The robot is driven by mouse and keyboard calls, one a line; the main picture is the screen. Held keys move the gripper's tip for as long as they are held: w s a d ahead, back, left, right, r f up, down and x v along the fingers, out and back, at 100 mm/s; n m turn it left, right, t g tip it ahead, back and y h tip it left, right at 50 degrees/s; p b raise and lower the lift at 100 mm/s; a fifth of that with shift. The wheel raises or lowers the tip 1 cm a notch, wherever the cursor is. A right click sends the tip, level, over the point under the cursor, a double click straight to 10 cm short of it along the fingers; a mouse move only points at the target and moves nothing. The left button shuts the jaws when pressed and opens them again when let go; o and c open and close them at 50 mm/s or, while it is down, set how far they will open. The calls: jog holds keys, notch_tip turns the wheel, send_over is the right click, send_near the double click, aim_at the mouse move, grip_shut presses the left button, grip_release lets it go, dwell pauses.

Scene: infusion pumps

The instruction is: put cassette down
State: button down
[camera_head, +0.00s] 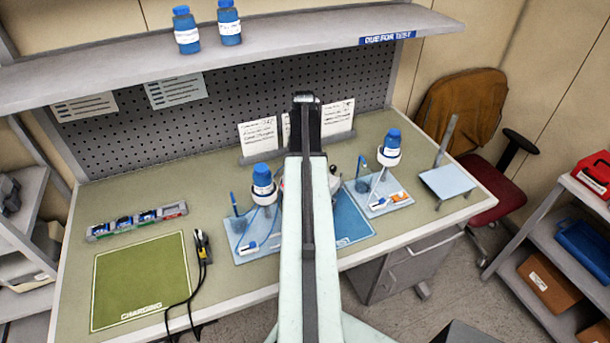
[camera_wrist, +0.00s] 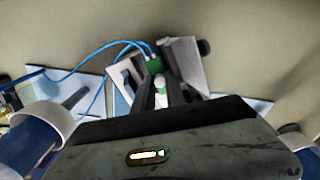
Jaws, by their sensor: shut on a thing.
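In the wrist view, my gripper (camera_wrist: 165,98) is shut on a small pale piece with a green top, which I take to be the cassette (camera_wrist: 159,82). Blue tubing (camera_wrist: 98,52) runs from the green part off to the left. A grey-white housing (camera_wrist: 184,62), apparently a pump, stands just beyond and around the fingers. Whether the cassette touches it cannot be told. In the head view, my arm hides the gripper, the cassette and most of that housing. A blue mat (camera_head: 350,218) shows to the right of my arm.
A green charging mat (camera_head: 135,275), a dark cable (camera_head: 203,250) and a tray of small parts (camera_head: 137,221) lie to the left. A shelf (camera_head: 290,45) overhangs the bench's back.

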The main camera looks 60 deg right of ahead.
notch_tip(320, 180, down, 4)
jog(key=b, duration=0.4)
jog(key=shift+s, duration=0.1)
jog(key=shift+r, duration=0.25)
jog(key=c, duration=1.6)
grip_release()
jog(key=shift+c, duration=0.2)
jog(key=shift+r+p, duration=0.1)
jog(key=shift+p, duration=0.2)
notch_tip(320, 180, up, 12)
jog(key=p, duration=1.2)
